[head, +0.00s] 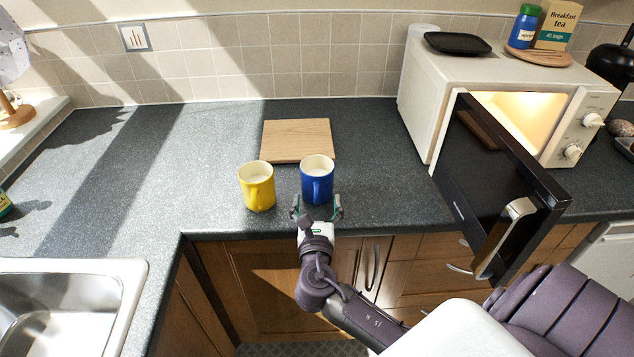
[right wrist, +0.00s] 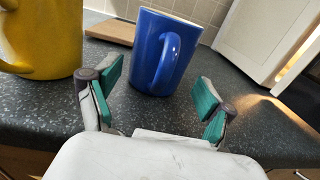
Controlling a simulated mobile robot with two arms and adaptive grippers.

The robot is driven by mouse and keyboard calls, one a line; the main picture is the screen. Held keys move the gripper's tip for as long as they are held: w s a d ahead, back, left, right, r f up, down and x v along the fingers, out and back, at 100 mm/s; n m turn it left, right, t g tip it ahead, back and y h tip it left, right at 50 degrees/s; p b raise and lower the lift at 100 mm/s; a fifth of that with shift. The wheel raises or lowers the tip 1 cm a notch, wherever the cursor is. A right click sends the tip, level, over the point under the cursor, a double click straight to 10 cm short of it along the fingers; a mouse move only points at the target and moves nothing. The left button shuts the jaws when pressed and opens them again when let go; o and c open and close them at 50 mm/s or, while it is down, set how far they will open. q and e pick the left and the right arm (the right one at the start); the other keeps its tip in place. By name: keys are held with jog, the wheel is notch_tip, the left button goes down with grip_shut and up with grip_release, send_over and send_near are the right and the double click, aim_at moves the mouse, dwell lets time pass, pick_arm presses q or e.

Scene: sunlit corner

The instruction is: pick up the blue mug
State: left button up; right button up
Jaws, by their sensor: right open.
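The blue mug (head: 317,180) stands upright on the dark counter, its handle toward me. It also shows in the right wrist view (right wrist: 172,50), just beyond the fingertips. My right gripper (head: 317,211) is open and empty at the counter's front edge, in front of the mug. In the right wrist view its green-padded fingers (right wrist: 157,92) are spread wide, with the mug's handle ahead of the gap. The mug is not between the pads. My left gripper is not in view.
A yellow mug (head: 257,187) stands close left of the blue one. A wooden board (head: 297,140) lies behind them. A microwave (head: 420,95) with its dark door (head: 490,190) swung open is on the right. A sink (head: 120,285) is front left. The left counter is clear.

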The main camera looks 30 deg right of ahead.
jog(key=x, duration=0.3)
jog(key=shift+w+d+f, duration=0.15)
jog(key=shift+c, duration=0.4)
grip_shut()
